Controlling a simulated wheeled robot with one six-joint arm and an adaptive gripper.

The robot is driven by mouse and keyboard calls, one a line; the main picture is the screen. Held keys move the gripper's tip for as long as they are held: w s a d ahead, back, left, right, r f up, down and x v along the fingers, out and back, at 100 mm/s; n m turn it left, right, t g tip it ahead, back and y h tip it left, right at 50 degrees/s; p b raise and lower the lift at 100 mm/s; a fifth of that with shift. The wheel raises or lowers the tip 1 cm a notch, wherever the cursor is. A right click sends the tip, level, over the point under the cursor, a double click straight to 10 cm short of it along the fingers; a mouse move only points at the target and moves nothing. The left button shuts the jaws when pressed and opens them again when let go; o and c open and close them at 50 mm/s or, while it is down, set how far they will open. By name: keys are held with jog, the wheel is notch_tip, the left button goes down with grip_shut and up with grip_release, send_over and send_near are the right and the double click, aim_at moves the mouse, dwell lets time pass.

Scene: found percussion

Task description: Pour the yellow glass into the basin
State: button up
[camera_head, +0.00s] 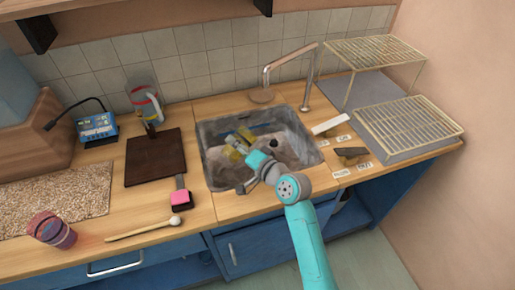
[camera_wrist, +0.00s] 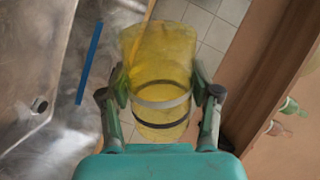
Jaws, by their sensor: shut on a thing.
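The yellow glass (camera_wrist: 158,50) is see-through with a light and a dark band near one end. My gripper (camera_wrist: 160,78) is shut on it, with a finger on each side. In the head view the yellow glass (camera_head: 231,157) is over the grey basin (camera_head: 213,180), and my gripper (camera_head: 245,141) is above the basin too. The wrist picture is rolled, with the basin (camera_wrist: 25,60) at its left and the wall at its right, so the glass looks tipped far from upright. I cannot tell whether anything is in it or flowing out.
A tap (camera_head: 303,80) stands behind the basin. A dark board (camera_head: 153,160), a pink-headed tool (camera_head: 181,198), a wooden mallet (camera_head: 145,229) and a striped cup (camera_head: 52,230) are on the left.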

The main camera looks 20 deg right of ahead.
aim_at(230, 148)
jog(key=shift+r+n, duration=0.3)
jog(key=shift+r, duration=0.1)
jog(key=shift+r+n, duration=0.2)
jog(key=shift+n, duration=0.6)
notch_tip(230, 148, up, 2)
jog(key=shift+r+n+t+h+b, duration=0.1)
jog(key=shift+n+t+h+b, duration=0.25)
jog(key=shift+n, duration=0.35)
jog(key=shift+a+r+n, duration=0.1)
jog(key=shift+r+n, duration=0.1)
jog(key=shift+n, duration=0.6)
jog(key=shift+s+a+r+n+t+b, duration=0.2)
jog(key=shift+a+n, duration=0.15)
jog(key=shift+n, duration=0.15)
jog(key=shift+s+a+r+n+t+b, duration=0.1)
jog(key=shift+s+a+r+n+b, duration=0.15)
jog(key=shift+n, duration=0.25)
jog(key=n, duration=0.1)
jog(key=a+r+n, duration=0.1)
jog(key=shift+s+a+n, duration=0.1)
jog(key=shift+s+n, duration=0.1)
jog(key=shift+n, duration=0.2)
jog(key=shift+s+a+r+n+t+b, duration=0.1)
jog(key=shift+a+r+n+t+b, duration=0.15)
jog(key=shift+n, duration=0.3)
jog(key=shift+s+a+r+n+t+b, duration=0.15)
jog(key=shift+n+b, duration=0.2)
jog(key=shift+n, duration=0.2)
